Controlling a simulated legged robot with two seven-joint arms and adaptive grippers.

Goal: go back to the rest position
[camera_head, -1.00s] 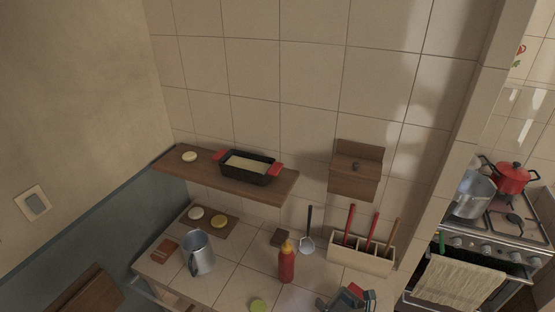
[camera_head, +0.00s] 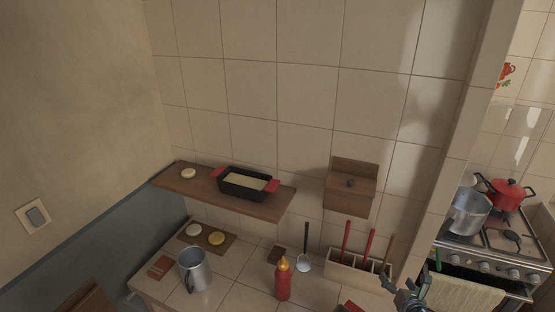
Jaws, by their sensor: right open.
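My right gripper (camera_head: 406,287) shows at the lower edge of the view, at the right end of the counter. It is open with nothing between its fingers. It appears in front of the right end of the utensil holder (camera_head: 345,276); I cannot tell whether they touch. My left gripper is out of view.
On the tiled counter (camera_head: 238,299) stand a metal mug (camera_head: 193,270) and a red bottle (camera_head: 283,280). A ladle (camera_head: 305,256) is near the holder. A wall shelf (camera_head: 205,189) bears a black loaf pan (camera_head: 244,182). A stove (camera_head: 490,252) stands right.

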